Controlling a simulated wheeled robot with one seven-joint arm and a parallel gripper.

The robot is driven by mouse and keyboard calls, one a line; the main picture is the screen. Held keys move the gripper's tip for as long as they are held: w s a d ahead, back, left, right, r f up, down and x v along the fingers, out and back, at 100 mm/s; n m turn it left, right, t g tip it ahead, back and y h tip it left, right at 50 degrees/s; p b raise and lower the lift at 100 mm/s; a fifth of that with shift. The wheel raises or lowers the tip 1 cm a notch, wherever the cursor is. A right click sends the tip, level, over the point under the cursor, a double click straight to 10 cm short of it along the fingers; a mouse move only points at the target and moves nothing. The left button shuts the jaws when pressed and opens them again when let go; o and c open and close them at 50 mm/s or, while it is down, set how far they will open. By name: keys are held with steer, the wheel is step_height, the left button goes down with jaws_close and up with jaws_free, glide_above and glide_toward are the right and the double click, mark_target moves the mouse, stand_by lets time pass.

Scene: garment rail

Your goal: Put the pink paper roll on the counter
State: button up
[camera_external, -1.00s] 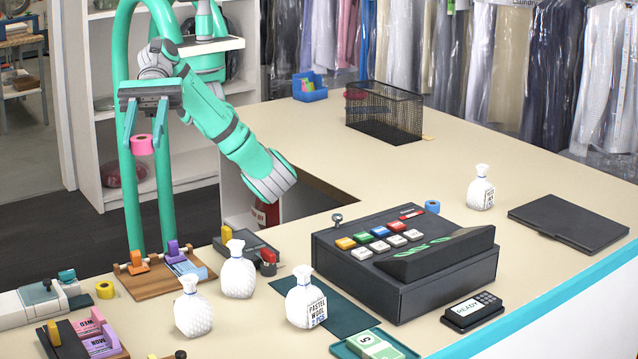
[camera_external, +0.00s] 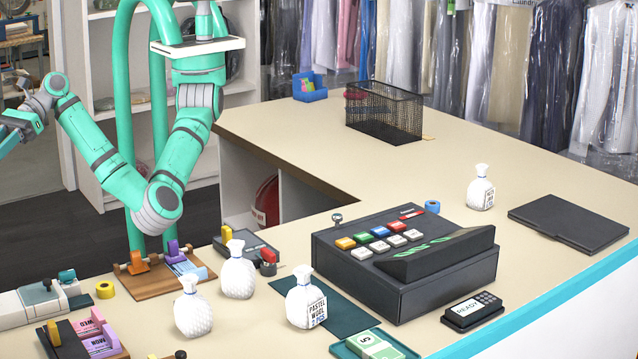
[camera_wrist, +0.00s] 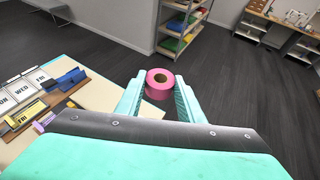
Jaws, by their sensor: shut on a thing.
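The pink paper roll (camera_wrist: 158,87) is between the fingertips of my gripper (camera_wrist: 160,92) in the wrist view. The gripper is shut on it, and the roll is held up in the air with its round end and core showing. In the external view my wrist is at the far left edge; the fingertips and the roll are out of that picture. The beige counter (camera_external: 290,130) runs across the external view, and a part of it (camera_wrist: 95,97) shows at the left of the wrist view, beside the gripper.
On the counter stand a cash register (camera_external: 405,260), several white wrapped bundles (camera_external: 238,277), a yellow roll (camera_external: 105,290), a blue roll (camera_external: 432,206) and a mesh basket (camera_external: 385,112). Bare counter lies behind the register. Dark floor (camera_wrist: 115,35) and shelves (camera_wrist: 183,30) show beyond the gripper.

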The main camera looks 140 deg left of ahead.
steer(key=s+d+f+m+g+h, duration=0.15)
steer(key=s+f, duration=0.25)
steer(key=s, duration=0.8)
steer(key=s+d+f+m+g, duration=0.15)
steer(key=s+f, duration=0.35)
steer(key=s, duration=0.6)
steer(key=n+t+y, duration=1.1)
steer(key=n, duration=0.3)
glide_above(117, 308)
step_height(117, 308, down, 16)
steer(key=shift+f, duration=4.05)
steer(key=shift+f, duration=0.15)
steer(key=o, duration=1)
steer(key=shift+a, duration=0.1)
